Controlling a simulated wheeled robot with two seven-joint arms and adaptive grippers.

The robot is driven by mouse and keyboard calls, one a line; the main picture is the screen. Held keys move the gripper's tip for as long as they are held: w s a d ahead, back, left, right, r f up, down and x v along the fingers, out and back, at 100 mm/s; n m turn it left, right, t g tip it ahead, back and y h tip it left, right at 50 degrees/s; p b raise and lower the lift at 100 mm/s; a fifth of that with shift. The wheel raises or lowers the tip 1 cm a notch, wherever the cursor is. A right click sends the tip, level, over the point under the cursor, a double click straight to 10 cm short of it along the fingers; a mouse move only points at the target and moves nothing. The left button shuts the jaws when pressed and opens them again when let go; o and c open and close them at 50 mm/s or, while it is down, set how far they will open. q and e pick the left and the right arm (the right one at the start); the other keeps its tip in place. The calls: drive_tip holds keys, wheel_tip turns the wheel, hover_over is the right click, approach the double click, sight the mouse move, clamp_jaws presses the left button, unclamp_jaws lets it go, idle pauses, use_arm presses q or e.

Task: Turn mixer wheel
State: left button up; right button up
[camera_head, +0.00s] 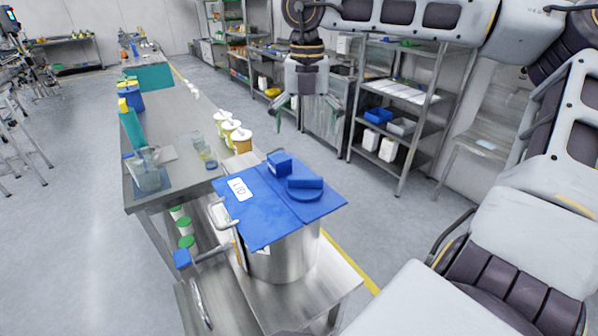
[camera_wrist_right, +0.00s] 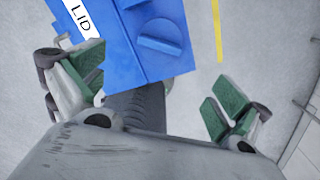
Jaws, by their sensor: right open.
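A metal wheel (camera_head: 200,304), seen nearly edge-on, is at the lower left of the steel pot (camera_head: 282,258) in the head view. A shaft with a blue block (camera_head: 182,258) at its end is just above it. The pot is covered by a blue lid (camera_head: 262,212) with a "LID" label and a round blue knob (camera_head: 304,190). The lid also shows in the wrist view (camera_wrist_right: 118,28). My right gripper (camera_head: 308,106) hangs open and empty above and beyond the lid, its green pads spread apart. The wheel is not visible in the wrist view. My left gripper is not in view.
A long steel table (camera_head: 178,125) runs back from the pot with yellow tubs, a beaker and a blue bucket. The pot stands on a metal surface (camera_head: 338,283). Shelving (camera_head: 415,125) lines the right wall. Floor left of the table (camera_head: 75,240) is clear.

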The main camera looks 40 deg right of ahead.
sight(305, 178)
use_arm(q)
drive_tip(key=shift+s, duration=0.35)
use_arm(e)
drive_tip(key=shift+s, duration=0.1)
wheel_tip(305, 178, down, 12)
drive_tip(key=shift+r, duration=0.1)
drive_tip(key=shift+f, duration=0.7)
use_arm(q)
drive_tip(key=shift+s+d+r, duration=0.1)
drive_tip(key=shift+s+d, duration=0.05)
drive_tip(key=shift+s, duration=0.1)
use_arm(e)
drive_tip(key=shift+f, duration=0.3)
